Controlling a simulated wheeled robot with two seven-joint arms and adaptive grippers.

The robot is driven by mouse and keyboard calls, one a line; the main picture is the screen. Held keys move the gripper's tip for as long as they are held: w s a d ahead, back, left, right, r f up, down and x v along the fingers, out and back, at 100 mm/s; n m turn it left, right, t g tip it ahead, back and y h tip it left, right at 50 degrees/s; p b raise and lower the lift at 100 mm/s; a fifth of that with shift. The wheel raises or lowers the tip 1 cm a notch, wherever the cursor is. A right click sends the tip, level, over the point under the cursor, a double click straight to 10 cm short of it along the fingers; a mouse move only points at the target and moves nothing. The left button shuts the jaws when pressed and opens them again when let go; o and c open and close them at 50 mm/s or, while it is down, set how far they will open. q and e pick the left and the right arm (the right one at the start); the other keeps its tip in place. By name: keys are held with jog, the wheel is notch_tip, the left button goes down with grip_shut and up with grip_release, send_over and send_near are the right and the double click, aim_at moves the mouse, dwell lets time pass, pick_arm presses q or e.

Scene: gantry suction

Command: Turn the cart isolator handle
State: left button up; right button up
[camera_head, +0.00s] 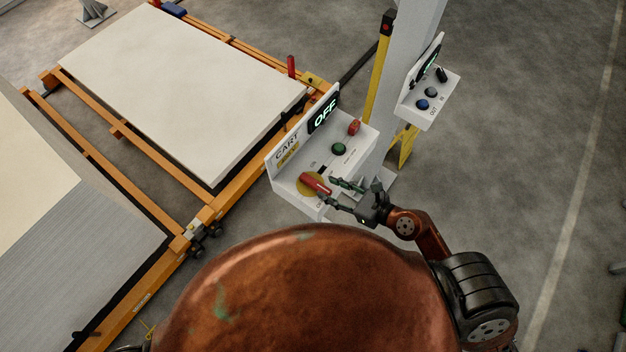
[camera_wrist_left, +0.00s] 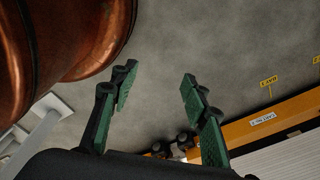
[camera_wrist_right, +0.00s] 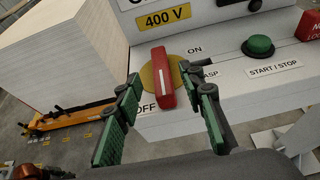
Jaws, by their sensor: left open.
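The cart isolator handle (camera_head: 315,184) is a red bar on a round yellow plate, on the sloped top of a white control box (camera_head: 284,188). The box's display reads OFF. In the right wrist view the handle (camera_wrist_right: 163,78) points between the ON and OFF labels, nearer OFF. My right gripper (camera_head: 335,192) is open with its green-padded fingers on either side of the handle; contact cannot be told. It also shows in the right wrist view (camera_wrist_right: 165,92). My left gripper (camera_wrist_left: 157,85) is open and empty above the floor.
A second control box (camera_head: 430,104) hangs on the grey post. An orange cart (camera_head: 243,197) with a white slab stack stands at left.

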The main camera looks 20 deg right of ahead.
aim_at(315, 183)
jog(key=p+x, duration=0.1)
jog(key=x, duration=0.6)
jog(key=shift+w+a+f, duration=0.15)
jog(key=shift+w+f, duration=0.05)
pick_arm(q)
jog(key=shift+w+d+r, duration=0.1)
jog(key=shift+w+r, duration=0.75)
jog(key=shift+s, duration=0.2)
pick_arm(e)
jog(key=shift+c, duration=0.2)
jog(key=shift+c, duration=0.8)
pick_arm(q)
jog(key=shift+s, duration=0.15)
pick_arm(e)
grip_shut()
